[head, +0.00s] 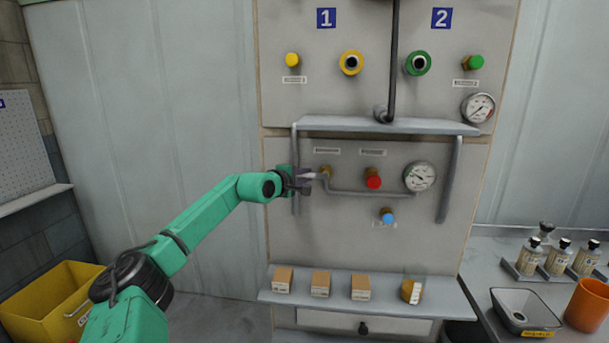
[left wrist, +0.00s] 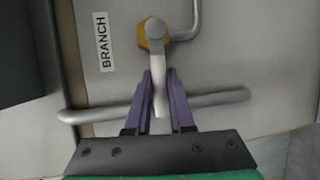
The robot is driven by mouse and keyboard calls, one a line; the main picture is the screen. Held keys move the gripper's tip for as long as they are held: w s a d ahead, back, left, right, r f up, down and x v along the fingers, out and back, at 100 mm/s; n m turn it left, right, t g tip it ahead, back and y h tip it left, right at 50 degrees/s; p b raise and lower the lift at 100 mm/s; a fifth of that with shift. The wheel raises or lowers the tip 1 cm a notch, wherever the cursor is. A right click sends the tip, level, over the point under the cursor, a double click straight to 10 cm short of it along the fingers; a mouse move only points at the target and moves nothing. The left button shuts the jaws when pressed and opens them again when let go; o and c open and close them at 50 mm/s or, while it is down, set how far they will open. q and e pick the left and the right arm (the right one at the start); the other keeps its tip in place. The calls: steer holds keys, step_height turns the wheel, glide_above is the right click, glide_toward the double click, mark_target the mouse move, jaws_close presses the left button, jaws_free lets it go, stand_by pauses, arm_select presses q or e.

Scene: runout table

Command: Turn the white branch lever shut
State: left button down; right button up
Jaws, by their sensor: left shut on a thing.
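The white branch lever (left wrist: 160,98) sticks out from its brass valve (left wrist: 149,36), beside the label reading BRANCH (left wrist: 103,42) in the left wrist view. In the head view the valve (head: 326,172) is on the lower panel, and the lever extends left from it, mostly covered by my gripper. My left gripper (head: 304,182) has come in from the left and is shut on the lever. Its purple fingers (left wrist: 160,76) lie on either side of the lever in the wrist view. My right gripper is not in view.
A grey pipe (head: 365,194) runs right from the valve towards a gauge (head: 420,176). A red knob (head: 373,178) and a blue knob (head: 387,215) are nearby. A shelf bracket (head: 295,205) runs close behind my gripper. Small boxes (head: 320,284) stand on the lower shelf.

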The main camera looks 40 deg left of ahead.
arm_select(q)
steer(key=c, duration=0.8)
jaws_free()
steer(key=shift+s+b, duration=0.2)
steer(key=shift+b, duration=0.1)
steer(key=b+v, duration=1.4)
steer(key=shift+d, duration=0.15)
